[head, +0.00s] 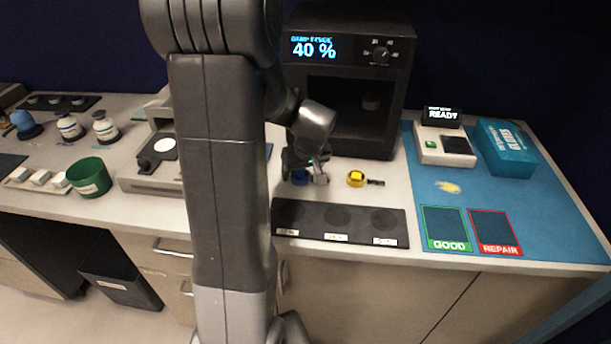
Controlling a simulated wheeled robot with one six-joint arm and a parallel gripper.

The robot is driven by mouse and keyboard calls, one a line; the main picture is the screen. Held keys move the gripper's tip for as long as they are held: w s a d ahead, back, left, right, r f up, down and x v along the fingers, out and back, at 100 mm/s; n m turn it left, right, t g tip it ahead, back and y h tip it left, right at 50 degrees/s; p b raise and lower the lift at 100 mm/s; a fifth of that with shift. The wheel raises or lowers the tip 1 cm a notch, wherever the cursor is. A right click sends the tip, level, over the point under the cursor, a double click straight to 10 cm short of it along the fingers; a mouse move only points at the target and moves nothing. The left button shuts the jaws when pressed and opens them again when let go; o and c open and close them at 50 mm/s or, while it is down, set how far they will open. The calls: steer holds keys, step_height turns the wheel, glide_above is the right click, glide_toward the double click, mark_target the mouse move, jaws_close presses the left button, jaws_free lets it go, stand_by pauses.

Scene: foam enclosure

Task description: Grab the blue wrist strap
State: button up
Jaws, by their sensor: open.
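My gripper (306,178) is low over the bench in front of the black cabinet, open and pointing down. A small blue item (300,176), which looks like the blue wrist strap, lies on the bench right at the gripper's fingers. The fingers and my arm hide much of it. I cannot tell whether the fingers touch it or stand around it.
A yellow roll (356,179) lies just right of the gripper. A black three-spot tray (340,222) is in front, and the black cabinet (348,80) stands behind. A blue mat (450,187) lies right. My arm hides part of the bench.

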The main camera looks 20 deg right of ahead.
steer(key=shift+w+f, duration=0.25)
steer(key=shift+f, duration=0.3)
steer(key=shift+c, duration=0.4)
steer(key=c, duration=1)
